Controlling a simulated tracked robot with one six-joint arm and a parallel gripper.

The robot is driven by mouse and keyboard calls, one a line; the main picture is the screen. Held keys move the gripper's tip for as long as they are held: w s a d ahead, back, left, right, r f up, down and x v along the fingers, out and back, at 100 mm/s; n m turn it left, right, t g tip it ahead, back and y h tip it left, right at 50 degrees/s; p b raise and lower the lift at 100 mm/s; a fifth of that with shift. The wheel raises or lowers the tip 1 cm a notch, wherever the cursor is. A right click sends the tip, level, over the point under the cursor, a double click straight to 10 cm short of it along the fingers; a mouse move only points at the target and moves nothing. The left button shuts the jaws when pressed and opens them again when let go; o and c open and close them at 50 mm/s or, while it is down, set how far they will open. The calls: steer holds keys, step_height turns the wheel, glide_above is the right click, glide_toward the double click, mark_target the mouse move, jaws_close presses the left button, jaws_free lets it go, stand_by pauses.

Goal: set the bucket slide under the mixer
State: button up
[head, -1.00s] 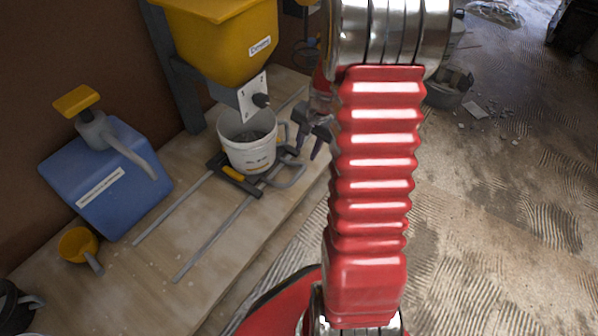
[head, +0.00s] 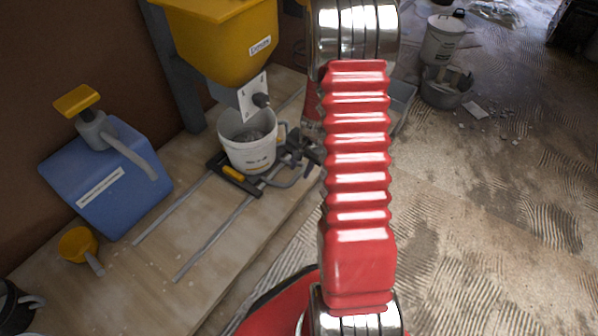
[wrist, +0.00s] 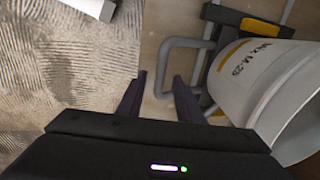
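The bucket slide (head: 222,170) is a black carriage with a yellow strip, on two grey rails along the bench. It carries a white bucket (head: 252,155) with grey material inside, which appears below the outlet of the yellow mixer hopper (head: 225,45). My gripper (head: 306,150) is at the right of the slide, by its grey loop handle (head: 292,182), partly hidden by my arm. In the wrist view, my gripper (wrist: 158,88) is open. The handle's near bar (wrist: 163,70) lies between or just beyond the fingertips; contact cannot be told. The bucket (wrist: 265,75) is close on the right.
A blue canister (head: 105,180) with a yellow-topped pump stands left on the wooden bench (head: 130,275). A yellow scoop (head: 78,245) lies before it. A white bucket (head: 440,40) and a grey tub (head: 446,88) stand on the floor at right. The bench front edge runs below my gripper.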

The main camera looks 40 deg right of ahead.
steer(key=shift+w+a+f, duration=0.1)
steer(key=shift+w+f, duration=0.1)
steer(key=shift+f, duration=1.05)
steer(key=shift+c, duration=0.6)
jaws_close()
